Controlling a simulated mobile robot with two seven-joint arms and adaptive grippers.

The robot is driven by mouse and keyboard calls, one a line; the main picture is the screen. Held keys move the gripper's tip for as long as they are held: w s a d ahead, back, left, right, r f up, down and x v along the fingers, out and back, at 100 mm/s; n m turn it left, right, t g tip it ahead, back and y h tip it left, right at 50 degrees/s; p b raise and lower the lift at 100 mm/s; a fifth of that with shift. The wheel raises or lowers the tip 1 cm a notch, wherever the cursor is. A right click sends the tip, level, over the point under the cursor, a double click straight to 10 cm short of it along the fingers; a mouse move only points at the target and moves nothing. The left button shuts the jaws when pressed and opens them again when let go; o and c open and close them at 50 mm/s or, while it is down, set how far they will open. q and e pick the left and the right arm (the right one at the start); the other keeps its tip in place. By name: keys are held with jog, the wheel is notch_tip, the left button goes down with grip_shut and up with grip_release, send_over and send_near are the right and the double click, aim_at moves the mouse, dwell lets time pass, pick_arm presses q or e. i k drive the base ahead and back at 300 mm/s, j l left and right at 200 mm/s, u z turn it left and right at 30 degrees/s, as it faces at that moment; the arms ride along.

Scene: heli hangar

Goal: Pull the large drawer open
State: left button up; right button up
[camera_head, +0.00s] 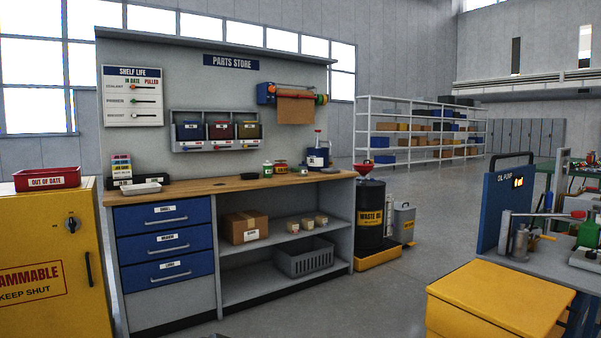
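The parts bench has a stack of blue drawers on its left side. The bottom drawer (195,266), whose small label seems to read large, has a pale bar handle (171,276) across its front. It looks shut, its front level with the middle drawer (200,239) and the top drawer (200,212) above it. Each of those also has a label and a bar handle and looks shut. Neither of my grippers can be made out in the head view.
A yellow flammables cabinet (30,238) stands left of the drawers, close beside them. Open shelves right of the drawers hold a cardboard box (245,227) and a grey crate (303,260). A yellow-topped unit (500,298) stands at front right. Floor before the bench looks clear.

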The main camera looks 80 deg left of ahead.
aim_at(150, 274)
jog(key=j+u, duration=0.1)
jog(key=u, duration=0.3)
jog(key=k+j+u, duration=0.1)
jog(key=u, duration=0.3)
jog(key=j+u, duration=0.2)
jog(key=u, duration=0.2)
jog(key=j+u, duration=0.1)
jog(key=u, duration=0.3)
jog(key=j+u, duration=0.4)
jog(key=i+j+u, duration=0.15)
jog(key=u, duration=0.25)
jog(key=i+j+u, duration=0.1)
jog(key=j+u, duration=0.2)
jog(key=u, duration=0.15)
jog(key=i+j+u, duration=0.45)
jog(key=i+j, duration=0.65)
jog(key=i, duration=0.15)
